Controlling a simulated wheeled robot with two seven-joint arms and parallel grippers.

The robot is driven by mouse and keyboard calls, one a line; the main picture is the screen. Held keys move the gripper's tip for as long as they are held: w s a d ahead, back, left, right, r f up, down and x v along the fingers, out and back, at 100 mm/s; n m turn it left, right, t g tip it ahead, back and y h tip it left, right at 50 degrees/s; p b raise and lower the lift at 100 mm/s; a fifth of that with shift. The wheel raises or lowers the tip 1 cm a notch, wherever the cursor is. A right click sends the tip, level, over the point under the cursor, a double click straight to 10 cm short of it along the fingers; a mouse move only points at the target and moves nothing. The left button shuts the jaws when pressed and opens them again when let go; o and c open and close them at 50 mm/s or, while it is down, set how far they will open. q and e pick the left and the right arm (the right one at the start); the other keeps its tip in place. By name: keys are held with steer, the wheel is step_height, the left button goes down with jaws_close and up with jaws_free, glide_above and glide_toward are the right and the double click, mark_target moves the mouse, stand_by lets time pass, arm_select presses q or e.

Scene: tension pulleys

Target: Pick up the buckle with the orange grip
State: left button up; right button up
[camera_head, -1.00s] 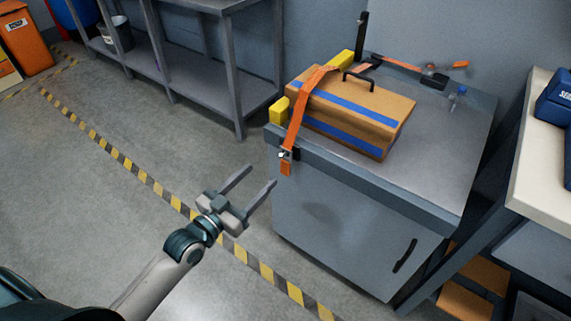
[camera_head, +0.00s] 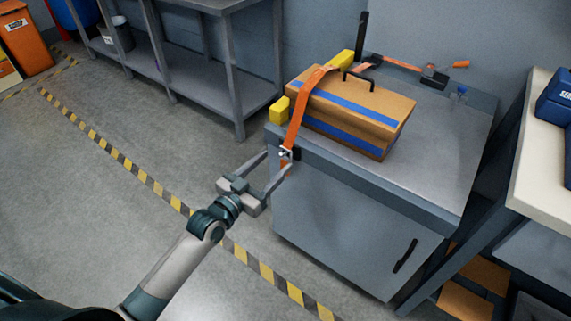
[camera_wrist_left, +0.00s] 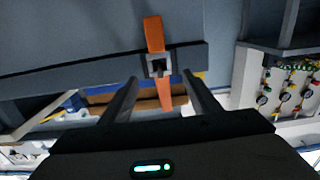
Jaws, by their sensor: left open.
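An orange strap (camera_head: 296,122) runs over the brown case (camera_head: 347,108) and down the cabinet's front edge. A small metal buckle (camera_head: 286,154) sits on the strap at that edge; it also shows in the left wrist view (camera_wrist_left: 157,65). A dark ratchet buckle (camera_head: 434,76) with an orange grip (camera_head: 461,65) lies at the back right of the cabinet top. My left gripper (camera_head: 277,161) is open at the front edge. Contact cannot be told. My right gripper is out of view.
The grey cabinet top (camera_head: 440,135) is bare right of the case. Yellow blocks (camera_head: 280,110) stand at its left. A black post (camera_head: 361,35) rises behind. A small blue piece (camera_head: 460,91) is near the back right. A pale table (camera_head: 535,145) stands at the right.

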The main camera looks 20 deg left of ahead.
mark_target(286, 162)
arm_select(q)
steer(key=x, duration=0.3)
steer(key=shift+w+d+f, duration=0.1)
steer(key=shift+w+f, duration=0.05)
steer(key=shift+w, duration=0.25)
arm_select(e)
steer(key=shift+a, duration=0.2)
arm_select(q)
steer(key=shift+c, duration=0.3)
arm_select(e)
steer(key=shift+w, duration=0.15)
arm_select(q)
steer(key=c, duration=1.4)
steer(key=shift+o, duration=0.2)
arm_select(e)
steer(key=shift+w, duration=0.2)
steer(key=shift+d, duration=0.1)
